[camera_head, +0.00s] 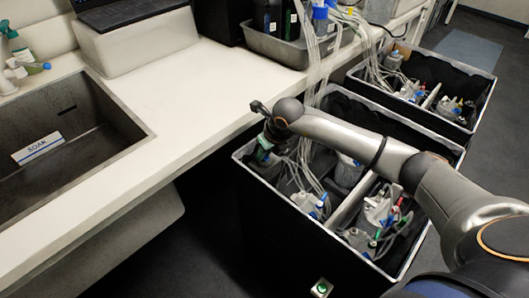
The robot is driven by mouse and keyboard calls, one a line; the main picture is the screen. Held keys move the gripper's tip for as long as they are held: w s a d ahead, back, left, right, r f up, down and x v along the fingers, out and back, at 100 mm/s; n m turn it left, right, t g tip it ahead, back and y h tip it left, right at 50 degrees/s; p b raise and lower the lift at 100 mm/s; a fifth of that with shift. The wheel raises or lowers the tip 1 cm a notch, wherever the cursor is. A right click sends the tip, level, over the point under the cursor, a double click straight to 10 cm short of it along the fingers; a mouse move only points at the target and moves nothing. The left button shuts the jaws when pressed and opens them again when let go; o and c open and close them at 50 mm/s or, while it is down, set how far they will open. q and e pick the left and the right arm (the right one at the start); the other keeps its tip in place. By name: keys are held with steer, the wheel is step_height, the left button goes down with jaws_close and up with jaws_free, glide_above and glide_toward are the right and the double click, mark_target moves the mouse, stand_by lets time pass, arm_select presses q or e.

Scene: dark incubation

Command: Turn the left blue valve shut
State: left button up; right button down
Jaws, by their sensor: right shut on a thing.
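My right gripper (263,150) reaches in from the right over the left wall of the nearer black bin (290,225). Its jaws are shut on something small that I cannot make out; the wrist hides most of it. A blue valve (321,203) shows in the bin, lower right of the gripper and apart from it. I cannot tell whether a further valve is hidden under the gripper. My left gripper is not in view.
Clear tubes (313,70) run down into the bin from a grey tray (275,45) on the white bench (200,85). A pale divider (352,203) crosses the bin. A second bin (480,105) stands behind. A sink (85,110) lies left. My right forearm covers the bin's far side.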

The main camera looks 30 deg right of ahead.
steer(key=m+h, duration=0.1)
steer(key=m, duration=0.2)
steer(key=shift+a+m, duration=0.1)
steer(key=shift+m, duration=0.2)
steer(key=m+h+b, duration=0.1)
steer(key=m, duration=0.2)
steer(key=shift+w+h, duration=0.1)
steer(key=shift+h, duration=0.2)
steer(key=m+h, duration=0.1)
steer(key=m, duration=0.2)
steer(key=shift+a+g+b, duration=0.1)
steer(key=shift+g+b, duration=0.25)
steer(key=shift+g, duration=0.05)
steer(key=m, duration=0.2)
steer(key=shift+m+g+h+b, duration=0.3)
steer(key=shift+m+g+h, duration=0.1)
steer(key=m, duration=0.2)
steer(key=shift+m+g+h+b, duration=0.3)
steer(key=shift+m+g, duration=0.1)
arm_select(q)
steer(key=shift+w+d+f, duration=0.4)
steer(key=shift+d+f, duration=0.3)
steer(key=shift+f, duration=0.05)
arm_select(e)
steer(key=shift+m, duration=0.5)
steer(key=shift+g, duration=0.3)
